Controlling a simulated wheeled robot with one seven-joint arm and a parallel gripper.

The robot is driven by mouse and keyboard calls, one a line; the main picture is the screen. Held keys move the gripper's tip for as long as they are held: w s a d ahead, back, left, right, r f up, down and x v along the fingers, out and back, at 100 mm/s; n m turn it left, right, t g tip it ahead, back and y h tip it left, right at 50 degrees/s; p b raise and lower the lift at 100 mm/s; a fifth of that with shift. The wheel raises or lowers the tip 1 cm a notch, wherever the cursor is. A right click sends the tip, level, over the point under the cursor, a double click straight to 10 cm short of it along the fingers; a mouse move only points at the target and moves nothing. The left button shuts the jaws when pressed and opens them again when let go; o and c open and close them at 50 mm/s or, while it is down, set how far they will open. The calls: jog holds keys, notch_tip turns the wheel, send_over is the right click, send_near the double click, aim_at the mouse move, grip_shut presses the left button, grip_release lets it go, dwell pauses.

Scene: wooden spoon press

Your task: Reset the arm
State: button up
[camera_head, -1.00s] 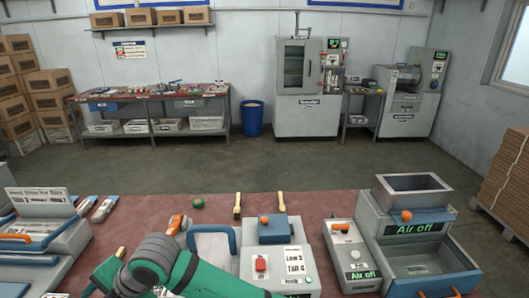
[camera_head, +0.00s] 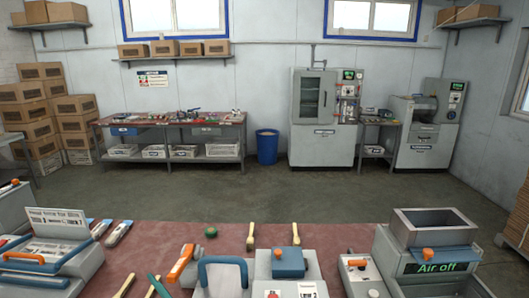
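My gripper is out of view, and no part of my arm can be made out with certainty. On the red-brown workbench (camera_head: 150,233) stands a press-like machine (camera_head: 222,273) with a blue frame. An orange-handled piece (camera_head: 181,262) is at its left. To its right is a grey unit with a blue block (camera_head: 288,262) and an orange knob on top. Two wooden spoon-like sticks (camera_head: 251,236) (camera_head: 295,234) stand up behind these. A small green ball (camera_head: 211,232) lies on the bench.
A hopper machine (camera_head: 435,245) reading "Air off" stands at right, beside a small control box (camera_head: 359,270). A blue-handled grey machine (camera_head: 50,245) is at left. Across open floor (camera_head: 230,192) are a tool bench (camera_head: 170,121), a blue bin (camera_head: 267,146) and a cabinet machine (camera_head: 321,118).

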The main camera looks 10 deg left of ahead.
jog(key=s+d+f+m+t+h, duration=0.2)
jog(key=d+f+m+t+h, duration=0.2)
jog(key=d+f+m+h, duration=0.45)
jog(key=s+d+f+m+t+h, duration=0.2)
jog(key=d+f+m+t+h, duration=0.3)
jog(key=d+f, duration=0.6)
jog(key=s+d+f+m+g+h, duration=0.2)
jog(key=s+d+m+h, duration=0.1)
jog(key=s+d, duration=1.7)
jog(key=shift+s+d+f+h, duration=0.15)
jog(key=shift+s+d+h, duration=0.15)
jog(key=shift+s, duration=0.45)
